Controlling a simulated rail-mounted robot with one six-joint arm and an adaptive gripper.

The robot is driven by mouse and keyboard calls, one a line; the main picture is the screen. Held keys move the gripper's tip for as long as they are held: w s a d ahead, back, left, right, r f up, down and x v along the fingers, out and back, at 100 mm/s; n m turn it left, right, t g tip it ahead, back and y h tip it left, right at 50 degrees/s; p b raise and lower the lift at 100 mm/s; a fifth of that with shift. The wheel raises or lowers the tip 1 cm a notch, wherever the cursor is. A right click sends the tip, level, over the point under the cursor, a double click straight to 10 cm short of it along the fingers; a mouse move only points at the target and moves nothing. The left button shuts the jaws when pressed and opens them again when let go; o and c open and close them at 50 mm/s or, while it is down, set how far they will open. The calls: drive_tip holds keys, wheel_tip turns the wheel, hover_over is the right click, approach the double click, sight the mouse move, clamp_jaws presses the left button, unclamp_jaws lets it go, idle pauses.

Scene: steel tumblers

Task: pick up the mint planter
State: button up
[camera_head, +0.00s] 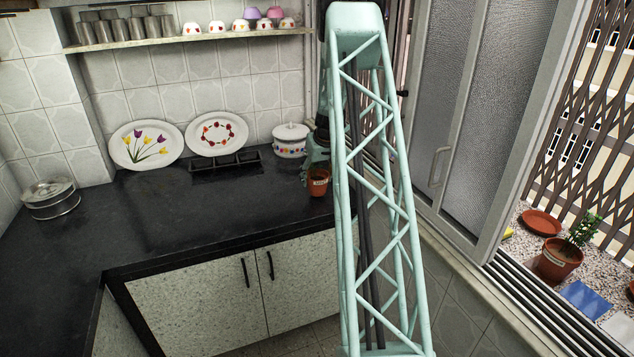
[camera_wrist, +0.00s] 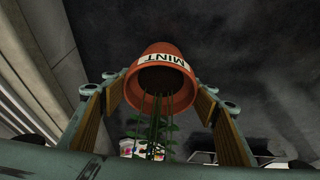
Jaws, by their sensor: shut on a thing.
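The mint planter is a small terracotta pot with a white "MINT" label, clear in the wrist view (camera_wrist: 165,62). Dark soil and green stems show at its mouth. My gripper (camera_wrist: 160,97) is shut on it, with one wooden-faced finger pad on each side of the pot. In the head view the planter (camera_head: 318,184) is near the right end of the dark counter, below my gripper (camera_head: 317,168), which is partly hidden by my arm. I cannot tell whether its base touches the counter.
A white lidded pot (camera_head: 290,146) stands close behind the planter. A dark tray (camera_head: 225,163) and two decorated plates (camera_head: 146,147) are farther left. Another potted plant (camera_head: 558,262) stands on the window ledge. The counter's middle (camera_head: 200,215) is clear.

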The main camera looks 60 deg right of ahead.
drive_tip(key=shift+r, duration=0.75)
drive_tip(key=shift+s+a+r, duration=0.1)
drive_tip(key=shift+r, duration=0.05)
drive_tip(key=s+a+r+b, duration=0.1)
drive_tip(key=s+a+b, duration=0.1)
drive_tip(key=s+a, duration=0.8)
drive_tip(key=shift+a+r, duration=0.2)
drive_tip(key=shift+a, duration=0.8)
